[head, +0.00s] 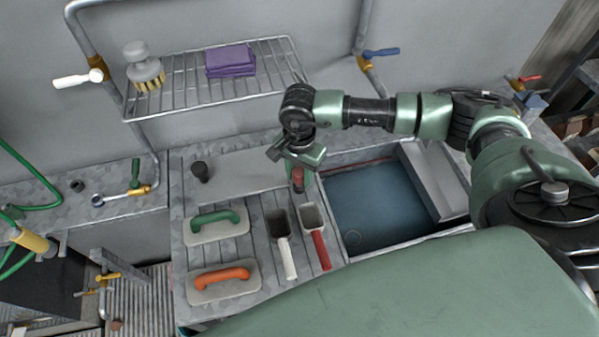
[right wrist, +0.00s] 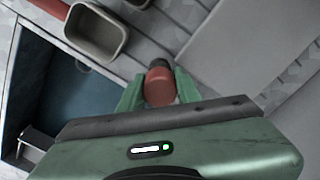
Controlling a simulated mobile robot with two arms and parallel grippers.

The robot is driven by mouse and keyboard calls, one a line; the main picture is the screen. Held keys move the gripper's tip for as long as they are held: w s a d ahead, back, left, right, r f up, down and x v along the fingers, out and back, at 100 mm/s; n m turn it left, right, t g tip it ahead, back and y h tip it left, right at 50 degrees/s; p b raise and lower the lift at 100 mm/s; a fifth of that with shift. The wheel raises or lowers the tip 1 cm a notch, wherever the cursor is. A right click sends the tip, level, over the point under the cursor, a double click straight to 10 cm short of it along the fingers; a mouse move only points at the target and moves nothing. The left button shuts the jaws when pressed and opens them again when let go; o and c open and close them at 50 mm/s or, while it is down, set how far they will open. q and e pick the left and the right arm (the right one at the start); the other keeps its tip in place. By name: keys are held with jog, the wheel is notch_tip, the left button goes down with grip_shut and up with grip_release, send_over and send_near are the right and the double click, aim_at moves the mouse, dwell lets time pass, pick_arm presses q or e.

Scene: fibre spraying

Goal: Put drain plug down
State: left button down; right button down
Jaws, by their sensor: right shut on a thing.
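The drain plug (head: 298,182) is a small reddish-brown piece with a dark end. In the head view it is at the right end of the slatted worktop, by the basin. My right gripper (head: 299,172) points down over it and is shut on it. In the right wrist view the plug (right wrist: 160,86) is between the two green fingers (right wrist: 158,92), its dark end showing beyond them. Whether its lower end touches the worktop cannot be told. My left gripper is not in view.
The basin (head: 375,200) with blue-grey content lies right of the slatted worktop (head: 255,265). Two scoops (head: 313,220) and two floats, with green (head: 215,220) and orange (head: 222,276) handles, lie in front. A dark knob (head: 200,172) stands at left. A wire shelf (head: 190,97) hangs behind.

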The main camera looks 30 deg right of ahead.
jog(key=shift+s+d, duration=0.2)
jog(key=shift+s, duration=0.1)
jog(key=c, duration=1.3)
grip_release()
jog(key=shift+c, duration=0.2)
jog(key=o, duration=0.3)
jog(key=shift+o, duration=0.2)
jog(key=shift+a, duration=0.1)
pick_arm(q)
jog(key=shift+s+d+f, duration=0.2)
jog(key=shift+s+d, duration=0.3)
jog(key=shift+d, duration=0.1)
pick_arm(e)
jog(key=shift+w, duration=0.1)
jog(key=shift+f, duration=0.1)
